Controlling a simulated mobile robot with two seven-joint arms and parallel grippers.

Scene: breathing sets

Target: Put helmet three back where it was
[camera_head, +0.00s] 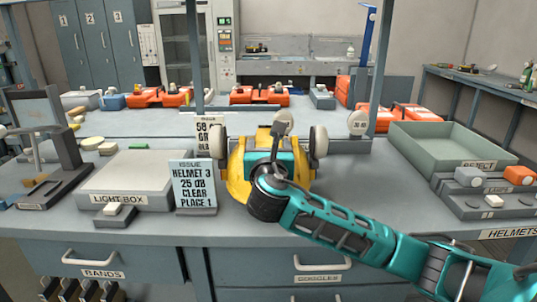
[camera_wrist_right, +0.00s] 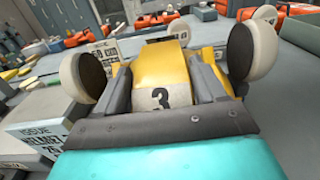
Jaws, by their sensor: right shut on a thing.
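A yellow helmet (camera_head: 237,176) with white ear cups sits in the middle of the bench in the head view, partly hidden by my right arm. In the right wrist view the helmet (camera_wrist_right: 160,68) bears a number 3 on its shell. My right gripper (camera_wrist_right: 158,92) is shut on the helmet, with a grey finger on either side of the numbered part. The gripper also shows in the head view (camera_head: 276,168), where it hides its own fingertips. I cannot tell whether the helmet touches the bench. My left gripper is not in view.
An issue card (camera_head: 193,184) reading helmet 3, 25 dB, clear, place 1 stands left of the helmet. A light box (camera_head: 140,178) is further left. A green reject tray (camera_head: 455,147) and a switch box (camera_head: 490,192) are at the right. Orange cases (camera_head: 259,95) line the back.

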